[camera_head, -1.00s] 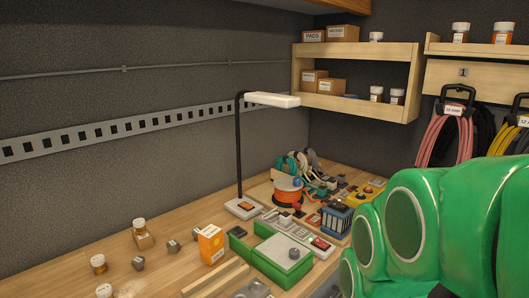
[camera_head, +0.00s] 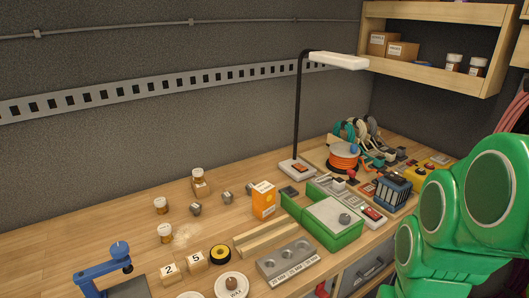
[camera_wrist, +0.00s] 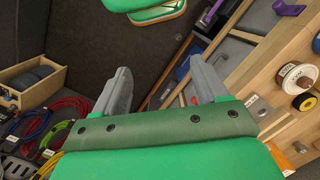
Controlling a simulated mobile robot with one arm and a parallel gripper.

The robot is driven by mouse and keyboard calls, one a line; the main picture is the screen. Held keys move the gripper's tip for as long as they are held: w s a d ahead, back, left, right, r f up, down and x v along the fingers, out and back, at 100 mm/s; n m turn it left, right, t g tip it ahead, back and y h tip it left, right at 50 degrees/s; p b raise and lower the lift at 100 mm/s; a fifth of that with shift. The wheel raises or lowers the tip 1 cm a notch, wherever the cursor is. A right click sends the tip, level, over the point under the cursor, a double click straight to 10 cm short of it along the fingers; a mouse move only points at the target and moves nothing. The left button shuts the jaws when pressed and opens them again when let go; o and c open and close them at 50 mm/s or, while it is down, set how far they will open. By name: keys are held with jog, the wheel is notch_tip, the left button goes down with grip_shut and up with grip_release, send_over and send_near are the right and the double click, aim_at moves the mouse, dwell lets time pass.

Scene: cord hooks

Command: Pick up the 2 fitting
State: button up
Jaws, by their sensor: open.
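A small pale wooden block marked 2 (camera_head: 170,272) stands on the workbench near the front, at the lower left of the head view. A similar block marked 5 (camera_head: 195,261) stands just to its right. My gripper (camera_wrist: 160,66) shows in the wrist view, with its two grey fingers wide apart and nothing between them. It is away from the block marked 2, which I cannot make out in the wrist view. The head view shows my green arm at the right, but not the fingers.
A blue vise (camera_head: 106,270) stands left of the block. A black-and-yellow tape roll (camera_head: 220,254), a white spool (camera_head: 230,285) and a grey plate with holes (camera_head: 288,263) lie to the right. Jars and hex metal pieces stand behind. A lamp (camera_head: 297,110) rises farther back.

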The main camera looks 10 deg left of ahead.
jog(key=w+a+r+m+y, duration=0.2)
jog(key=w+a+m, duration=0.1)
jog(key=w+a, duration=1.15)
jog(key=w+a+r+m+y, duration=0.1)
jog(key=w+a+m, duration=0.3)
jog(key=w+a, duration=1)
jog(key=m+g+y, duration=0.1)
jog(key=m+y, duration=0.3)
jog(key=m, duration=0.2)
send_near(160, 200)
jog(key=f, duration=0.1)
jog(key=a+f, duration=0.1)
jog(key=f, duration=0.1)
jog(key=shift+a+f, duration=0.1)
jog(key=shift+f, duration=0.05)
jog(key=shift+s+a+f, duration=0.2)
jog(key=shift+a+f, duration=0.25)
jog(key=shift+a, duration=0.3)
jog(key=shift+s+x, duration=0.15)
jog(key=shift+x, duration=1.65)
jog(key=shift+s+x, duration=0.15)
jog(key=shift+x, duration=1.65)
jog(key=shift+a+r, duration=0.15)
jog(key=shift+r, duration=0.05)
jog(key=c, duration=1.1)
